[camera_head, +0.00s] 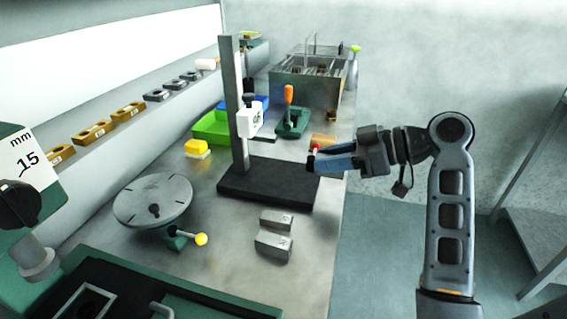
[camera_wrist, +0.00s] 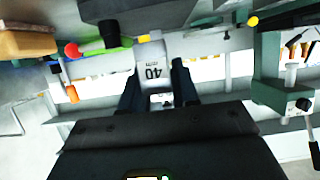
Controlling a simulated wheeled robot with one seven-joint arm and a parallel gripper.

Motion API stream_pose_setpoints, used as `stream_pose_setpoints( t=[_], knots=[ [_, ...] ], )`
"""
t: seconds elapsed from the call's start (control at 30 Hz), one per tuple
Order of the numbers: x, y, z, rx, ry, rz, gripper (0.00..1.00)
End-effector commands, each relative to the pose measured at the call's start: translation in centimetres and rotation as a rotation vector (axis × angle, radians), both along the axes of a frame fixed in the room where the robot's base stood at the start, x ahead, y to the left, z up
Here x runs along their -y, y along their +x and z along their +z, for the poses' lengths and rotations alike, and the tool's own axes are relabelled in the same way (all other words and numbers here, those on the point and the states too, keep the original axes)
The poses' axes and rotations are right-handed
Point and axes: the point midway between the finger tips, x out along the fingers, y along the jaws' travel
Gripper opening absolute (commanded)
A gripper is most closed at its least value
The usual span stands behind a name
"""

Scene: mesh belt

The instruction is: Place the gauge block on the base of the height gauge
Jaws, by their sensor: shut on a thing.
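The height gauge has a dark flat base (camera_head: 240,190), an upright grey column (camera_head: 237,105) and a white slider (camera_head: 249,121). My gripper (camera_head: 318,164) is at the right end of the base, with its fingers pointing left toward the column. In the wrist view my gripper (camera_wrist: 158,85) is shut on a pale grey gauge block (camera_wrist: 153,58) marked 40. The block sticks out past the fingertips. In the head view the held block is not clearly visible, and I cannot tell its height above the base.
Two grey metal blocks (camera_head: 273,243) lie on the bench in front of the base. A round slotted plate (camera_head: 153,200) stands at left. A yellow-topped block (camera_head: 197,147), a green bin (camera_head: 210,127) and an orange-handled clamp (camera_head: 291,120) are behind. A metal box (camera_head: 300,88) stands at the back.

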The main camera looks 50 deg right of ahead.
Motion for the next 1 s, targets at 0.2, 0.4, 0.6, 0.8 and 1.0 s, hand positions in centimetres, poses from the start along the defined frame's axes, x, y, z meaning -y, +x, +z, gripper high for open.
stream_pose_setpoints(
  t=[0.2,0.4,0.6,0.8,1.0],
  knots=[
    [-1.9,4.9,0.2,0.002,0.000,0.005,0.00],
    [-2.9,8.1,0.2,0.002,0.000,0.001,0.00],
    [-3.2,9.0,-0.2,0.001,0.000,-0.002,0.00],
    [-3.2,8.9,-2.5,-0.002,0.002,-0.002,0.00],
    [-3.2,8.9,-3.5,0.002,-0.001,-0.001,0.00]
  ],
)
